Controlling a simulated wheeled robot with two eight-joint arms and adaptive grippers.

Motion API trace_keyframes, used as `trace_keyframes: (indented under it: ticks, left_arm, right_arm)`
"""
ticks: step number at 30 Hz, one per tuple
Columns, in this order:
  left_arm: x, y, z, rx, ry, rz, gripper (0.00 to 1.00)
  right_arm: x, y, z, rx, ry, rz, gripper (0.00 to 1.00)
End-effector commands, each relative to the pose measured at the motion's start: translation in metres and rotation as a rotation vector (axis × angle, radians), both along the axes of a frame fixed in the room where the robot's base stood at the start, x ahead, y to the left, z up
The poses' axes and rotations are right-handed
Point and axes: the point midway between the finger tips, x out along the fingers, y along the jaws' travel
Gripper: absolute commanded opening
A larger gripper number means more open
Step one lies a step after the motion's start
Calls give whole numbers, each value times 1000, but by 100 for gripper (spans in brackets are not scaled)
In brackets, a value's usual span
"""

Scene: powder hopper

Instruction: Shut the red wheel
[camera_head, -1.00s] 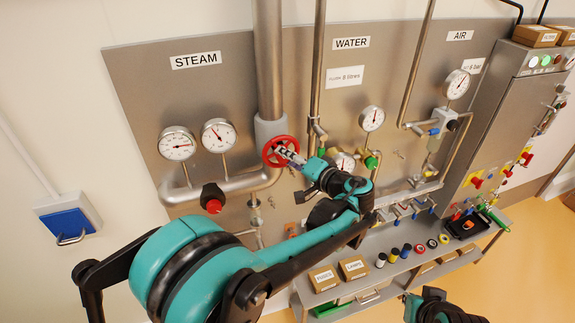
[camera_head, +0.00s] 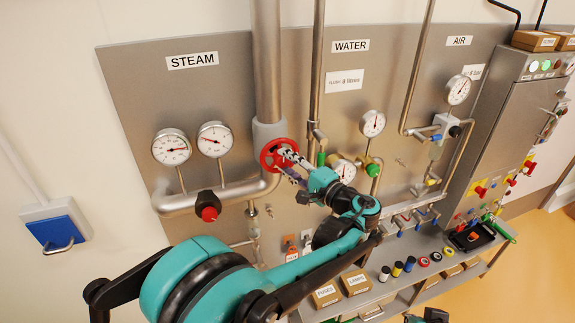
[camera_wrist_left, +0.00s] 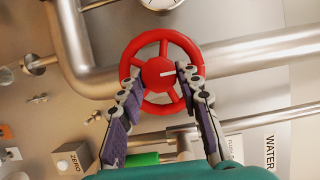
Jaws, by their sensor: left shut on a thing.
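The red wheel (camera_head: 279,155) is a spoked handwheel on the steam pipe, below the STEAM label. In the left wrist view the red wheel (camera_wrist_left: 161,73) shows its round hub with a white mark. My left gripper (camera_head: 286,158) is at the wheel from the lower right. In the left wrist view its two fingers (camera_wrist_left: 156,84) lie across the lower part of the wheel, one on each side of the hub, and grip it. The fingers hide parts of the rim and spokes. My right gripper is not clearly seen; only a bit of dark arm shows at the bottom edge.
Two gauges (camera_head: 172,147) and a red-tipped black fitting (camera_head: 208,206) are left of the wheel. The water pipe (camera_head: 318,70) runs close on its right. A shelf with labelled boxes (camera_head: 326,293) lies below the panel. A blue wall box (camera_head: 57,229) is at the far left.

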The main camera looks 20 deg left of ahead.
Motion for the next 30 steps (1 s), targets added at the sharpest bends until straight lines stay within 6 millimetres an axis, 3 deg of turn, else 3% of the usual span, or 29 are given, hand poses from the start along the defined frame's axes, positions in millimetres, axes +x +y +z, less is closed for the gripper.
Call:
trace_keyframes:
  ticks: [11, 12, 23, 30]
  left_arm:
    - [0, 0, 0, 4, 4, -1, 5]
    - [0, 0, 0, 4, 4, -1, 42]
    - [-1, -3, 0, 2, 2, -1, 43]
    - [-22, -37, -1, 2, 2, -6, 43]
  right_arm:
    - [0, 0, 0, 0, 0, 0, 0]
    - [0, 0, 0, 0, 0, 0, 0]
    - [0, 0, 0, 0, 0, 0, 0]
    - [0, 0, 0, 0, 0, 0, 0]
